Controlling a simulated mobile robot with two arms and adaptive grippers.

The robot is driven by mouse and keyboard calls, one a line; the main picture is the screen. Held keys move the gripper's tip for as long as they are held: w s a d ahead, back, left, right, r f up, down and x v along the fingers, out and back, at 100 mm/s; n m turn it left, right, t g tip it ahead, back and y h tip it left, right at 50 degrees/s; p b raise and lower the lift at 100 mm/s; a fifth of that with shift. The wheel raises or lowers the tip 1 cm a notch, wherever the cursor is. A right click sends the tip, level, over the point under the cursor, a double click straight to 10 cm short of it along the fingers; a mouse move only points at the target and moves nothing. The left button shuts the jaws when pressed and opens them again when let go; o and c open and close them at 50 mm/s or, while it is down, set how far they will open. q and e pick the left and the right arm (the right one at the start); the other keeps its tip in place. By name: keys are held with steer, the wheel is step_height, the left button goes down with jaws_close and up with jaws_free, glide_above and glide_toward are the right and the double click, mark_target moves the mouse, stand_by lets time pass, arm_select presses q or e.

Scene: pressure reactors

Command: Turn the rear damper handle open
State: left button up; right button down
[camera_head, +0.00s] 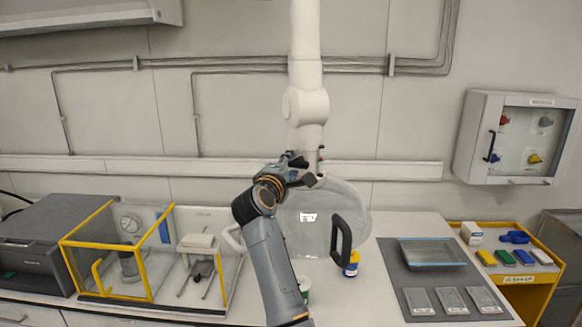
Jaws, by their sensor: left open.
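A white extraction arm (308,107) hangs down in the middle, ending in a clear hood (335,205) above the bench. My left gripper (308,172) is open at the hood's neck, in front of it. A black loop handle (341,238) is on the hood's front right. My right gripper is not in view.
A yellow-framed clear enclosure (118,262) stands on the left of the bench. A blue and yellow jar (351,265) is under the hood. A grey mat (398,282) with a tray (432,240) lies right. A wall cabinet (467,138) hangs at the far right.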

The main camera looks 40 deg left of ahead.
arm_select(q)
steer(key=v, duration=0.7)
steer(key=shift+s, duration=0.25)
steer(key=shift+d, duration=0.1)
